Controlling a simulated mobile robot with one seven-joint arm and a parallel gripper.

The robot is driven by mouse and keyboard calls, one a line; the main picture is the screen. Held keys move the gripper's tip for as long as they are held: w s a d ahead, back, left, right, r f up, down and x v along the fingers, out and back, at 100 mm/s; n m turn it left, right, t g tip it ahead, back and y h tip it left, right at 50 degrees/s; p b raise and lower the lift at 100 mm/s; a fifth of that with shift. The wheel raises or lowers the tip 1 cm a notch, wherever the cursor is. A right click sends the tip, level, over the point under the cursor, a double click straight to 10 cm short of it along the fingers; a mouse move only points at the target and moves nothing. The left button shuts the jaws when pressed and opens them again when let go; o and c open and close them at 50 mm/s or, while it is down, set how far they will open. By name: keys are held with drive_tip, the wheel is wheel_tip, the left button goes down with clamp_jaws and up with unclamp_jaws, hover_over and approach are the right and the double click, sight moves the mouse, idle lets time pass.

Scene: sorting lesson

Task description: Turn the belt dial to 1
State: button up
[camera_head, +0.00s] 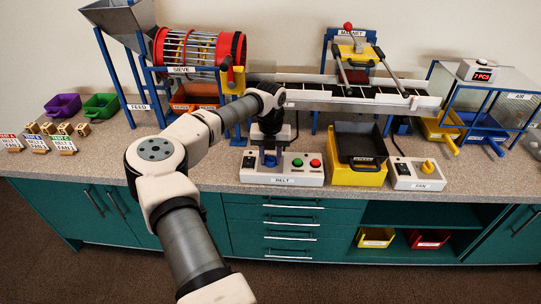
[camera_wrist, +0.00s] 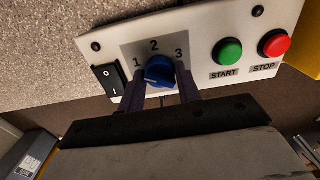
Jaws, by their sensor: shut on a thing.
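The belt control box (camera_head: 300,181), labelled BELT, stands at the front edge of the counter. Its blue dial (camera_wrist: 157,71) sits among the marks 1, 2 and 3 in the wrist view. I cannot read for sure which mark its pointer faces. My gripper (camera_wrist: 161,79) is shut on the dial, with one finger on either side of it. In the head view my gripper (camera_head: 269,152) reaches down over the box, and the dial (camera_head: 270,161) shows only in part.
On the same box are a black rocker switch (camera_wrist: 109,80), a green START button (camera_wrist: 228,51) and a red STOP button (camera_wrist: 274,43). A yellow bin (camera_head: 355,174) and the FAN box (camera_head: 416,174) stand to the right. The conveyor (camera_head: 340,92) runs behind.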

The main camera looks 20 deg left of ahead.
sight(270, 156)
drive_tip(key=o, duration=1)
drive_tip(key=shift+c, duration=0.2)
wheel_tip(270, 156, up, 14)
drive_tip(key=b, duration=0.1)
drive_tip(key=shift+b, duration=0.3)
drive_tip(key=shift+f, duration=0.1)
